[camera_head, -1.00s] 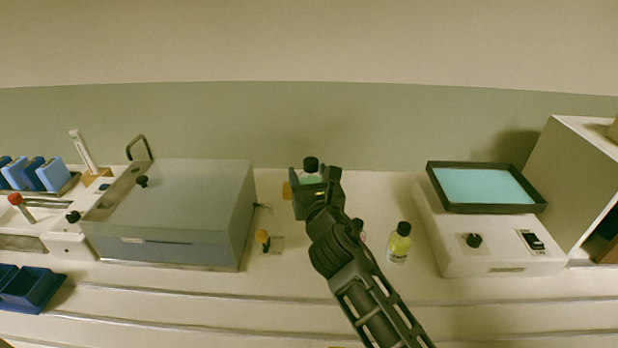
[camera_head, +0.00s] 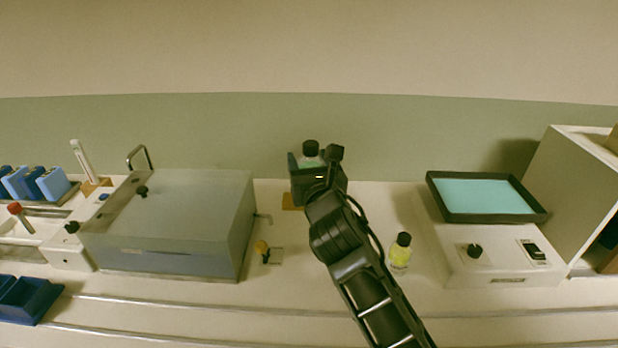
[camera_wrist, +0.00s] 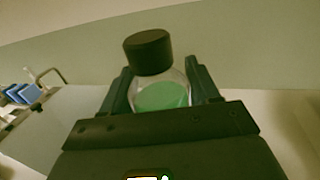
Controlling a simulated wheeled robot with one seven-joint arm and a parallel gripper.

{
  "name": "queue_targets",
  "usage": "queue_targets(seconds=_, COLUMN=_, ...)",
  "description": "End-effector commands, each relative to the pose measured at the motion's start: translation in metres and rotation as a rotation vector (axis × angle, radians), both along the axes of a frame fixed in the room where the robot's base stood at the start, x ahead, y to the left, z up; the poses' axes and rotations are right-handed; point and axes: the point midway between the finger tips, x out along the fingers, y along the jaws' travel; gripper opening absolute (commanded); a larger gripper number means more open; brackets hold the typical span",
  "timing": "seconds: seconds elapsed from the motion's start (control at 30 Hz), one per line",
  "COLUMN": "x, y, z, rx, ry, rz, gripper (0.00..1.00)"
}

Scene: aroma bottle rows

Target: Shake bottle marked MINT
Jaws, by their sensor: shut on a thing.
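My gripper (camera_head: 314,172) is shut on a clear bottle with green liquid and a black cap (camera_head: 311,150). The bottle also shows in the wrist view (camera_wrist: 162,94), between the two fingers, slightly tilted in that picture. It is held up above the bench at the back middle. No label text is readable on it, so I cannot tell from these frames whether it says MINT. A second bottle, with yellow liquid and a black cap (camera_head: 400,252), stands upright on the bench to the right of my arm.
A grey lidded box (camera_head: 180,225) stands to the left. A shaker with a blue-green tray top (camera_head: 485,196) stands to the right, beside a white cabinet (camera_head: 570,185). Blue bins (camera_head: 28,298) lie front left.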

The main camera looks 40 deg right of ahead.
Motion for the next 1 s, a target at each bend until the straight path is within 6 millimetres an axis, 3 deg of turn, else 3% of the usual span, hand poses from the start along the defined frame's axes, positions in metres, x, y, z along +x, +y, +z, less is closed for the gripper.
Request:
queue_targets(seconds=0.03, x=-0.002, y=0.000, z=-0.039, rx=0.002, ry=0.027, rz=-0.001, gripper=0.18)
queue_targets(seconds=0.1, x=-0.001, y=-0.001, z=-0.063, rx=0.000, ry=0.022, rz=-0.003, gripper=0.18)
queue_targets(seconds=0.13, x=-0.001, y=-0.001, z=-0.065, rx=0.000, ry=0.016, rz=-0.001, gripper=0.18)
queue_targets(seconds=0.17, x=0.000, y=0.000, z=-0.064, rx=0.002, ry=0.011, rz=0.000, gripper=0.18)
queue_targets(seconds=0.3, x=0.000, y=0.001, z=-0.003, rx=0.003, ry=-0.004, rz=0.002, gripper=0.18)
queue_targets(seconds=0.33, x=0.000, y=0.001, z=0.002, rx=0.004, ry=0.001, rz=0.001, gripper=0.18)
queue_targets(seconds=0.37, x=-0.001, y=0.000, z=-0.001, rx=0.002, ry=0.008, rz=0.000, gripper=0.18)
queue_targets(seconds=0.43, x=-0.002, y=0.000, z=-0.039, rx=0.002, ry=0.027, rz=-0.001, gripper=0.18)
queue_targets(seconds=0.5, x=-0.001, y=-0.001, z=-0.063, rx=0.001, ry=0.021, rz=-0.003, gripper=0.18)
queue_targets(seconds=0.57, x=0.000, y=0.000, z=-0.064, rx=0.002, ry=0.011, rz=0.000, gripper=0.18)
queue_targets(seconds=0.7, x=0.000, y=0.001, z=-0.003, rx=0.003, ry=-0.004, rz=0.002, gripper=0.18)
queue_targets(seconds=0.73, x=0.000, y=0.001, z=0.002, rx=0.004, ry=0.001, rz=0.001, gripper=0.18)
queue_targets(seconds=0.77, x=-0.001, y=0.000, z=-0.001, rx=0.002, ry=0.008, rz=0.000, gripper=0.18)
queue_targets(seconds=0.83, x=-0.002, y=0.000, z=-0.039, rx=0.002, ry=0.027, rz=-0.001, gripper=0.18)
queue_targets(seconds=0.9, x=-0.001, y=-0.001, z=-0.063, rx=0.001, ry=0.021, rz=-0.003, gripper=0.18)
queue_targets(seconds=1.0, x=0.000, y=0.000, z=-0.063, rx=0.001, ry=0.008, rz=0.001, gripper=0.18)
